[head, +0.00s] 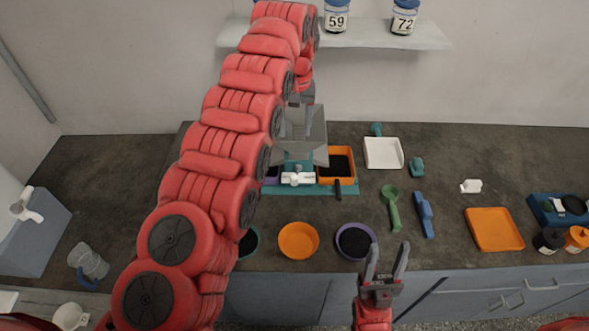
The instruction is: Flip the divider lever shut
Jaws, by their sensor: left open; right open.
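The grey hopper (302,137) of the divider stands on a teal base (315,189) at the back middle of the counter. A white lever-like piece (298,179) sits across its front, below the hopper; I cannot tell its exact setting. My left arm reaches over from the left, and my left gripper (301,99) is open just above and behind the hopper, partly hidden by the arm. An orange bin (350,152) with dark grains stands right of the hopper, and a mostly hidden purple bin (271,176) on its left. My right gripper (386,262) is open and empty at the counter's front edge, far from the divider.
An orange bowl (298,240) and a purple bowl (355,241) with dark grains stand in front. A green scoop (391,207), a blue brush (424,214), a white tray (384,153) and an orange tray (494,229) lie right. A shelf (370,35) with jars is above.

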